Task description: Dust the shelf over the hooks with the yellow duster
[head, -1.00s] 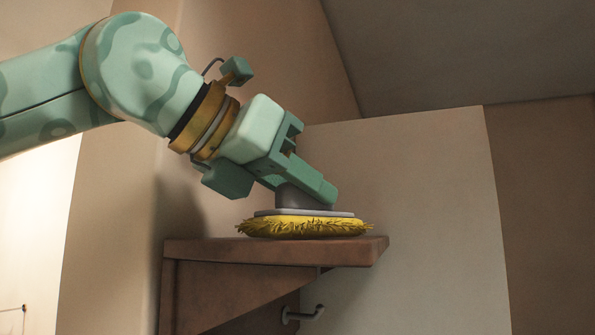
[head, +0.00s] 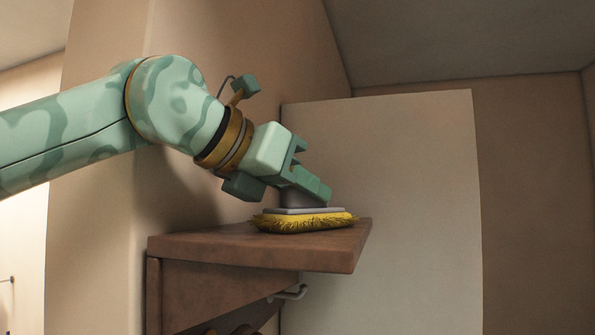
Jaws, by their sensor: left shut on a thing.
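The yellow duster (head: 303,222) has a fringed yellow pad under a grey plate and a grey grip. Its pad rests on top of the brown shelf (head: 240,254), toward the shelf's right part. My left gripper (head: 308,188) comes from the upper left and is shut on the duster's grip. The grip is partly hidden by the fingers. A grey hook (head: 290,293) shows under the shelf, and other rounded parts below are cut off by the bottom edge. My right gripper is not in view.
A brown bracket panel (head: 215,295) stands under the shelf. A pale upright panel (head: 400,190) rises behind and right of it. A beige wall (head: 265,60) runs along the left behind my arm. The shelf top left of the duster is bare.

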